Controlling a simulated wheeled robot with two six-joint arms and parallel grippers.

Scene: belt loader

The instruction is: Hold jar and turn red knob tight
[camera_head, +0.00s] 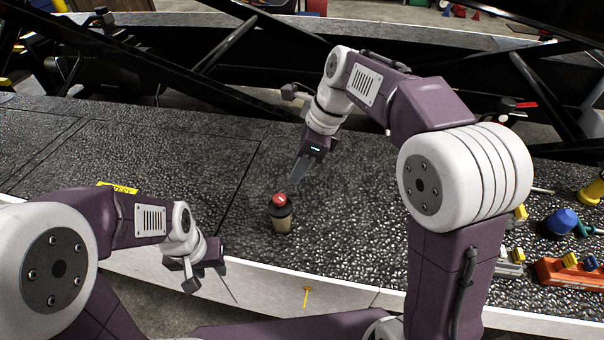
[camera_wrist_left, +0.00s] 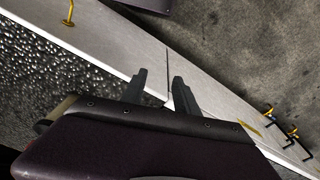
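The jar (camera_head: 281,220) stands upright on the dark textured belt near its front edge, with a tan body and dark collar. The red knob (camera_head: 279,200) sits on its top. My right gripper (camera_head: 290,184) reaches down from above right, its fingertips at or just above the knob; I cannot tell whether they touch or how far apart they are. My left gripper's hand is left of the jar, over the pale front rim, apart from the jar. In the left wrist view my left gripper (camera_wrist_left: 160,80) shows two fingers apart with nothing between them. The jar is not in that view.
At the right lie a blue knob-like part (camera_head: 561,221), an orange tray (camera_head: 570,272) with small parts, and a yellow item (camera_head: 592,190). A yellow hook (camera_head: 306,296) is on the pale rim. Black bars stand behind the belt. The belt left of the jar is clear.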

